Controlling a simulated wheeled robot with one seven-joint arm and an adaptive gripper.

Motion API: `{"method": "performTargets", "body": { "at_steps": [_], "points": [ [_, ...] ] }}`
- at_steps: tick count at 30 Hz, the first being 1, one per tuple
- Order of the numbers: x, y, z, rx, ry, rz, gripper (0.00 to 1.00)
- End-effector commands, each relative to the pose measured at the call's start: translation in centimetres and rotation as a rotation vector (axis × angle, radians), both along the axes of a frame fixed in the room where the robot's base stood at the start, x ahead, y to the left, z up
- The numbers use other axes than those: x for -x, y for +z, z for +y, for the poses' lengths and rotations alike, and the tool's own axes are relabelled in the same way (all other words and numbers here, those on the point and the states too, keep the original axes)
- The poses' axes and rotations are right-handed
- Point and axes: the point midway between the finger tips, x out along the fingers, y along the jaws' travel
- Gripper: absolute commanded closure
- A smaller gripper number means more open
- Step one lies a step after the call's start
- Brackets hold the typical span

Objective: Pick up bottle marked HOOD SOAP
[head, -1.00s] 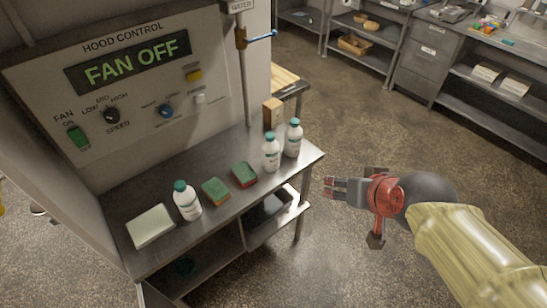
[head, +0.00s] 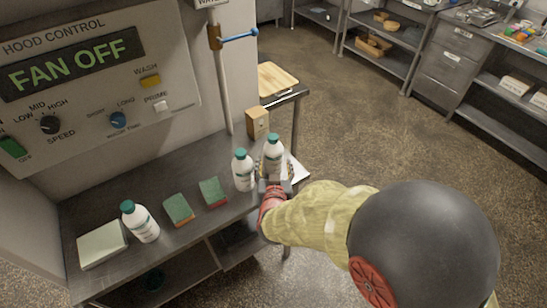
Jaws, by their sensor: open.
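Three white bottles with teal caps stand upright on the steel counter: a left bottle (head: 143,224), a middle bottle (head: 243,175) and a right bottle (head: 273,150). Their labels are too small to read, so I cannot tell which is marked HOOD SOAP. My gripper (head: 273,168) is open at the right bottle, with its fingers seen on either side of the lower body. The bottle's base is hidden behind the gripper. I cannot tell whether the fingers touch it. The middle bottle stands close to the left finger.
Green-topped sponges (head: 179,209) and a white block (head: 102,244) lie left along the counter (head: 215,222). A wooden box (head: 257,123) stands behind the right bottle. A vertical pipe with a blue-handled valve (head: 240,36) rises behind, beside the hood control panel (head: 80,120).

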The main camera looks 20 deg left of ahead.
Motion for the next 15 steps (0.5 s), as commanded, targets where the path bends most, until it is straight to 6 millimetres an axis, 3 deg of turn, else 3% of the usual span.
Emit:
{"method": "performTargets", "body": {
  "at_steps": [15],
  "points": [
    [-5.1, -2.2, 1.7, -0.001, 0.000, 0.000, 0.42]
  ]
}}
